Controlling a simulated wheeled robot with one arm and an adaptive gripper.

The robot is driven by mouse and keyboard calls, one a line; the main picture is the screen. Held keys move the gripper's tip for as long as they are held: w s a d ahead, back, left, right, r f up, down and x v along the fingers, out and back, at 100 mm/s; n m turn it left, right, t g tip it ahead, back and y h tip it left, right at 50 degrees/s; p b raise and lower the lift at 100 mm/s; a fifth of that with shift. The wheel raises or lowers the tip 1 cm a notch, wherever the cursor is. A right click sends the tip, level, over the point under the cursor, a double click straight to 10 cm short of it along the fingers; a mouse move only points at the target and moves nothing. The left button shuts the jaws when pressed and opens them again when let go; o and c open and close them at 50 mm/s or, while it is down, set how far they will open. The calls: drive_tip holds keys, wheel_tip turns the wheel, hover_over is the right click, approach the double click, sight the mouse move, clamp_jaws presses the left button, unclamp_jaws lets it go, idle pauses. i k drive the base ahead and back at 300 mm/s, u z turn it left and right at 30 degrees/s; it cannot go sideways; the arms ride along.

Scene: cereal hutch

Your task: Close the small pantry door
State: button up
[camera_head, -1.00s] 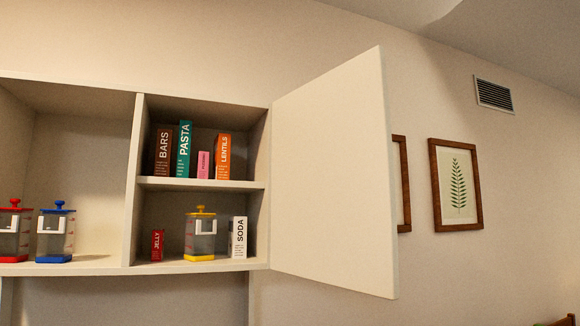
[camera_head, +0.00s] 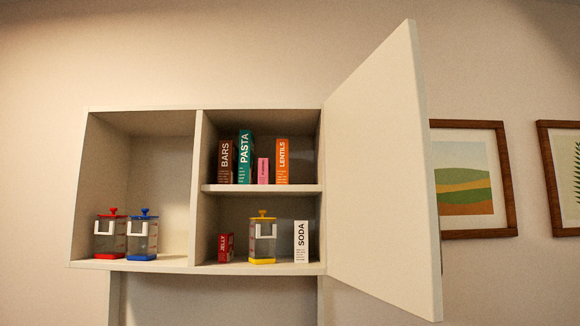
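The small pantry door (camera_head: 382,175) is a plain cream panel, hinged at the right side of the wall cabinet (camera_head: 200,190). It stands wide open, swung out toward me and to the right, so the right compartment is fully exposed. A small dark piece shows at the door's right edge, perhaps part of a handle; I cannot tell. My gripper is not in view.
The right compartment has a shelf (camera_head: 262,189) with several boxes, among them a green pasta box (camera_head: 245,158). Below are a yellow-lidded canister (camera_head: 263,240) and a soda box (camera_head: 301,241). Red (camera_head: 110,236) and blue (camera_head: 143,237) canisters stand left. Framed pictures (camera_head: 468,180) hang right.

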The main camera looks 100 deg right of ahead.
sight(383, 231)
drive_tip(key=u, duration=0.3)
drive_tip(key=k, duration=1.8)
drive_tip(key=z, duration=2.95)
drive_tip(key=k, duration=0.9)
drive_tip(key=u, duration=0.65)
drive_tip(key=i, duration=0.4)
drive_tip(key=z, duration=0.1)
